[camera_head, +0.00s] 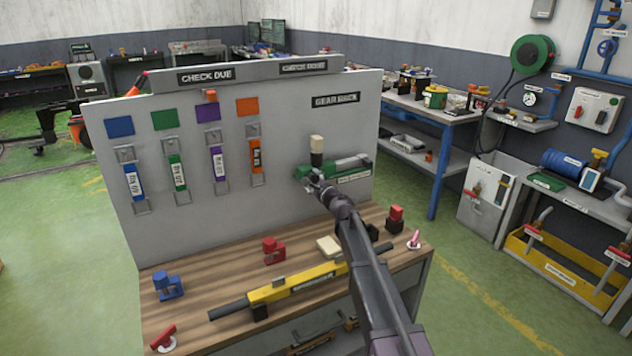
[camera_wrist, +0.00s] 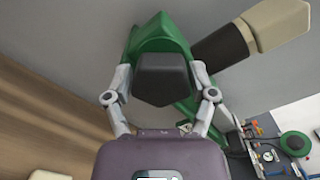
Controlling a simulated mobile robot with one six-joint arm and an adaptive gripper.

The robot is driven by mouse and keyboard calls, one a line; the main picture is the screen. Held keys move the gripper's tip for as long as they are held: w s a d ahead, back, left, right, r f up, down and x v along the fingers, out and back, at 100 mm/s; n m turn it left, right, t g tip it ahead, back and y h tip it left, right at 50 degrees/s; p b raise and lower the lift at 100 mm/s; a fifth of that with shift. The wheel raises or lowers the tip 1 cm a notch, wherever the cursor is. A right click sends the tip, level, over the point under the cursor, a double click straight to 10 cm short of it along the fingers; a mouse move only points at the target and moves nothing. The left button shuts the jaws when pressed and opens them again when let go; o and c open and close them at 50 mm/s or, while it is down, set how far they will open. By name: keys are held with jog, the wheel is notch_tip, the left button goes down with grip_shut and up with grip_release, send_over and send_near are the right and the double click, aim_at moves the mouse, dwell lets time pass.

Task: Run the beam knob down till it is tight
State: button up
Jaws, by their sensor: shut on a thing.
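A green fixture (camera_head: 343,172) with a grey bar is mounted on the right part of the upright panel, above a small unreadable label. It also shows in the wrist view (camera_wrist: 160,35). My gripper (camera_head: 314,179) is at the front of this fixture. In the wrist view, my gripper (camera_wrist: 163,80) has its two fingers on either side of a dark block-like knob (camera_wrist: 163,76), shut on it. The knob sits in front of the green body. I cannot tell how tight it is.
A cream-tipped dark handle (camera_head: 316,145) stands up from the fixture, close to the gripper; it shows in the wrist view (camera_wrist: 255,30). Below, the wooden bench (camera_head: 215,290) carries a yellow bar (camera_head: 300,281) and red, blue and black blocks. Colour-tagged items hang left.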

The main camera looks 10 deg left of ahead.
jog(key=shift+w, duration=0.15)
jog(key=o, duration=1)
jog(key=shift+r, duration=0.1)
jog(key=shift+o, duration=0.2)
jog(key=shift+s+d, duration=0.1)
jog(key=shift+s, duration=0.15)
jog(key=v, duration=1.1)
jog(key=shift+s+d, duration=0.25)
jog(key=shift+d, duration=0.05)
